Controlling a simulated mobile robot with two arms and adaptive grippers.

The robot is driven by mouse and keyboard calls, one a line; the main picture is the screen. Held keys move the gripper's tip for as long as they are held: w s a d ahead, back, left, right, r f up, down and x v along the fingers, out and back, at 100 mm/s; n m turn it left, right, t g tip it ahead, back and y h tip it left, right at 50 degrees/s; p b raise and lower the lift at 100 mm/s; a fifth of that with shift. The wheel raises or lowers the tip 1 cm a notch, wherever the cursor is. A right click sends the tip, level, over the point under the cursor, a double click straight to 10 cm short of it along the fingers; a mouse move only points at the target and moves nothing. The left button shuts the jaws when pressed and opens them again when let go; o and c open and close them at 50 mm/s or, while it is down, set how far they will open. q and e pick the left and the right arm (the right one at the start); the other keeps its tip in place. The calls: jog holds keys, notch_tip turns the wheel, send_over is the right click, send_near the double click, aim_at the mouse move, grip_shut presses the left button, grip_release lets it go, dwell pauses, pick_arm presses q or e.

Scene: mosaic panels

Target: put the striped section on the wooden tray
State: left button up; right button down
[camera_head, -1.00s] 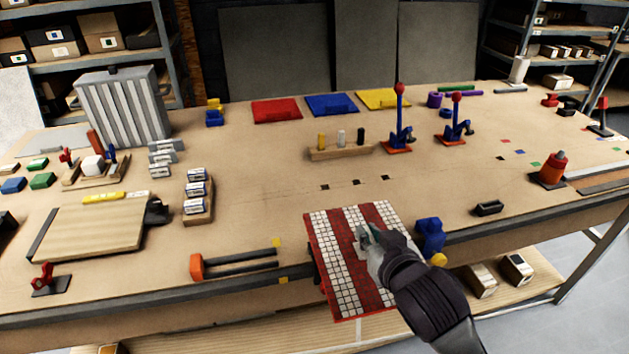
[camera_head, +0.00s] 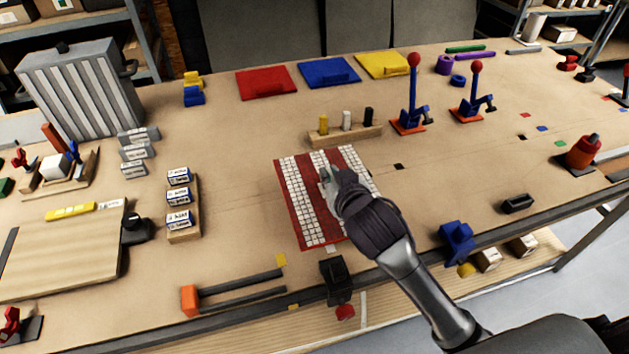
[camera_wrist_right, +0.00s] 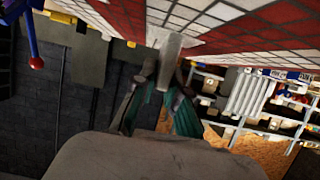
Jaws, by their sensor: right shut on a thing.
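The striped section (camera_head: 308,205) is a flat mosaic panel with red and white bands of small tiles. It is over the middle of the bench, and I cannot tell how high. My right gripper (camera_head: 328,174) is shut on it from above, near the panel's middle. In the right wrist view the panel (camera_wrist_right: 225,22) spans the top, and the fingers (camera_wrist_right: 165,75) meet at a pale grey piece on its face. A pale wooden board with a dark edge, apparently the wooden tray (camera_head: 65,255), lies at the left front. My left gripper is out of view.
A wooden block with three pegs (camera_head: 345,136) stands just behind the panel. A rack of labelled blocks (camera_head: 182,205) stands between board and panel. An orange-ended pair of dark rails (camera_head: 240,292) and a black fixture with a red knob (camera_head: 337,280) sit along the front edge.

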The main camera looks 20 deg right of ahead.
aim_at(310, 167)
jog(key=w, duration=0.1)
jog(key=w+a+f, duration=0.1)
jog(key=w+f, duration=0.1)
jog(key=shift+w+a, duration=0.3)
jog(key=shift+w, duration=0.1)
jog(key=shift+w+a+f+p, duration=0.35)
jog(key=shift+w+f, duration=0.15)
jog(key=shift+w, duration=0.3)
jog(key=shift+w+f, duration=0.1)
jog(key=shift+f, duration=0.05)
notch_tip(310, 167, down, 3)
jog(key=shift+p, duration=0.4)
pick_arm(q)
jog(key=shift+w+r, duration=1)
pick_arm(e)
jog(key=shift+f, duration=0.45)
jog(key=shift+f, duration=0.1)
jog(key=c, duration=1.6)
grip_release()
jog(key=shift+f, duration=0.2)
jog(key=shift+c, duration=0.2)
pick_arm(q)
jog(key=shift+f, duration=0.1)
pick_arm(e)
jog(key=o, duration=0.4)
jog(key=shift+o, duration=0.2)
jog(key=shift+r, duration=0.1)
